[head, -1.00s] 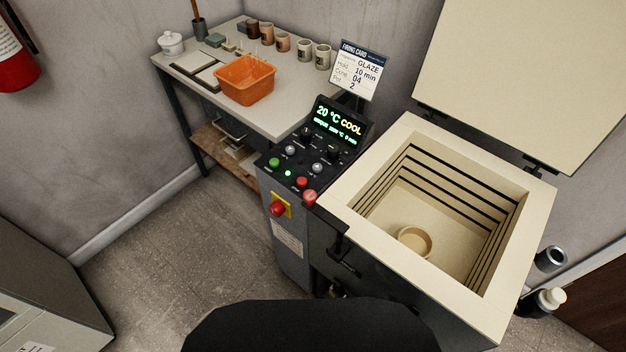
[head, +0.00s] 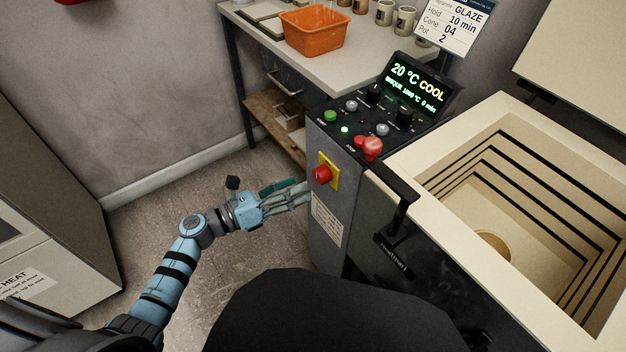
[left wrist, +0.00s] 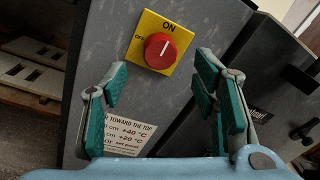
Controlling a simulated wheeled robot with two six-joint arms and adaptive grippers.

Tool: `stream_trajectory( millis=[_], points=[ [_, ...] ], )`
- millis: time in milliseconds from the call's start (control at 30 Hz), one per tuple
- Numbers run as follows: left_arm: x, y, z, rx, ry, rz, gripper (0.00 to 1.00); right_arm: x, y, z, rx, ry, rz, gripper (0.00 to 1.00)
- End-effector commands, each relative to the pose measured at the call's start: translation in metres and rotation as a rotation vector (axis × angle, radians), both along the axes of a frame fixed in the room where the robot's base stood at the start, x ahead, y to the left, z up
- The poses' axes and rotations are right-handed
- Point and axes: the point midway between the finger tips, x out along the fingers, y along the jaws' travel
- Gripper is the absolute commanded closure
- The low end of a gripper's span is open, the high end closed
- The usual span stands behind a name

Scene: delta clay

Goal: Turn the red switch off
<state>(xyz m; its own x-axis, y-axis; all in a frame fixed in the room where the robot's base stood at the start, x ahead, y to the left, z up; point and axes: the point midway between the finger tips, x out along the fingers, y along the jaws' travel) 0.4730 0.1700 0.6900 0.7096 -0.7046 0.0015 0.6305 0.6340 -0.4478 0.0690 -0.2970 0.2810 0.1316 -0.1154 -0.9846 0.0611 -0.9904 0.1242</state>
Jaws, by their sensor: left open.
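The red switch (head: 322,174) is a round knob on a yellow plate, on the front face of the grey control cabinet. In the left wrist view the red switch (left wrist: 160,52) shows a white line pointing up toward the word ON; OFF is printed at the plate's left. My left gripper (head: 298,192) is open and empty, just below and left of the switch in the head view. In the left wrist view its teal-padded fingers stand apart, either side of and below the knob, and do not appear to touch it. My right gripper is not in view.
A sloped panel above has lit buttons and a red mushroom button (head: 373,148). The open kiln (head: 410,178) is at the right, its black latch near the cabinet. A worktable with an orange bin (head: 312,30) is behind. The floor left of the cabinet is clear.

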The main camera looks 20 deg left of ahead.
Motion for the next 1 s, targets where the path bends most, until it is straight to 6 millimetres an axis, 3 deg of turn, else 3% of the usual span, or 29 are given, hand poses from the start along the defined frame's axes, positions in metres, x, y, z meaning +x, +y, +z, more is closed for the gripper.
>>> stream_trajectory(
  millis=[233,600,900,1000],
  points=[
    [0.036,-0.035,-0.001,-0.003,0.001,0.003,0.46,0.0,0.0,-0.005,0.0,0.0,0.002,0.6],
    [0.042,-0.041,-0.001,-0.002,0.004,0.003,0.48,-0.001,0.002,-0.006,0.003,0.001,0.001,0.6],
    [0.042,-0.04,-0.001,-0.002,0.003,0.004,0.94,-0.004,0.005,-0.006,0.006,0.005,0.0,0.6],
    [0.042,-0.04,-0.001,-0.003,0.004,0.004,0.94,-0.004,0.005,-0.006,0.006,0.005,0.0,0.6]
  ],
)
